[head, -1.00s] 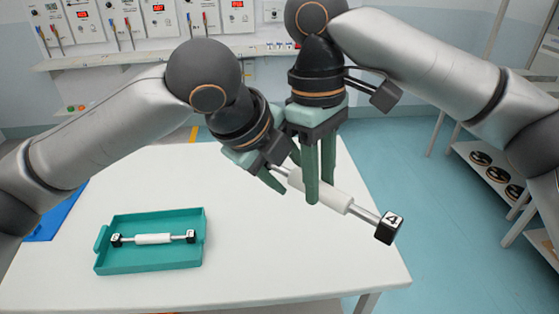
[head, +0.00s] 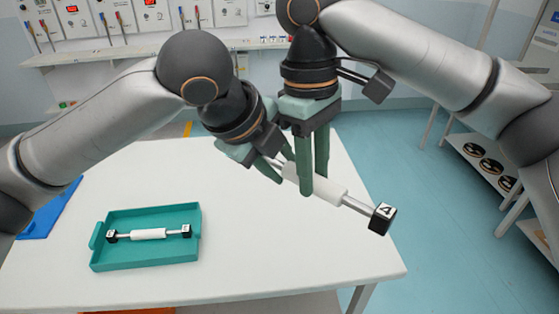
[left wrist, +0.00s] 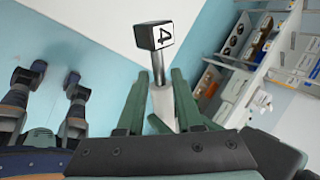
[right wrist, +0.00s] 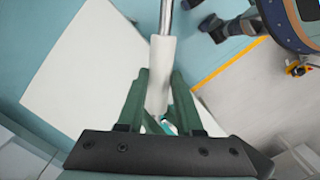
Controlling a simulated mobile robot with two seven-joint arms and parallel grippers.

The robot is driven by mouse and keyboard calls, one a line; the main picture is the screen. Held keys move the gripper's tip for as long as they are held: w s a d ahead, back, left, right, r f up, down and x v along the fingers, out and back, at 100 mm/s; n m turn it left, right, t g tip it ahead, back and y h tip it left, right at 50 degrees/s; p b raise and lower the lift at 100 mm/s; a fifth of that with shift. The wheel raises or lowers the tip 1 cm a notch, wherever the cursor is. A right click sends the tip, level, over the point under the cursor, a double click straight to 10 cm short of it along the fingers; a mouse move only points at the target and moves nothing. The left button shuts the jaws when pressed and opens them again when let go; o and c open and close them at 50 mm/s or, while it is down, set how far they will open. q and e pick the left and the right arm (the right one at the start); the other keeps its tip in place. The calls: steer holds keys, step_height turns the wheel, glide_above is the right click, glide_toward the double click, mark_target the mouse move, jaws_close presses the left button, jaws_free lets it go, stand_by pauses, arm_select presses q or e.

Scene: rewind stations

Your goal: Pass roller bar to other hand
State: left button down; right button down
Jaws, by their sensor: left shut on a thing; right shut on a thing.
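The roller bar (head: 327,190) has a white sleeve, a thin metal shaft and a black end block marked 4 (head: 382,218). It is held in the air above the table's right part, tilted down to the right. My right gripper (head: 312,190) comes from above and is shut on the white sleeve. My left gripper (head: 272,170) is shut on the bar at its upper left part; its exact grip is partly hidden. The left wrist view shows the marked block (left wrist: 154,36) beyond the fingers. The right wrist view shows the sleeve (right wrist: 161,75) between the fingers.
A teal tray (head: 150,263) on the white table (head: 260,245) holds a second roller bar (head: 149,234). A blue mat (head: 45,222) lies at the left edge. A shelf with dark rolls (head: 490,165) stands at right. The table's middle is clear.

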steer(key=c, duration=0.5)
jaws_free()
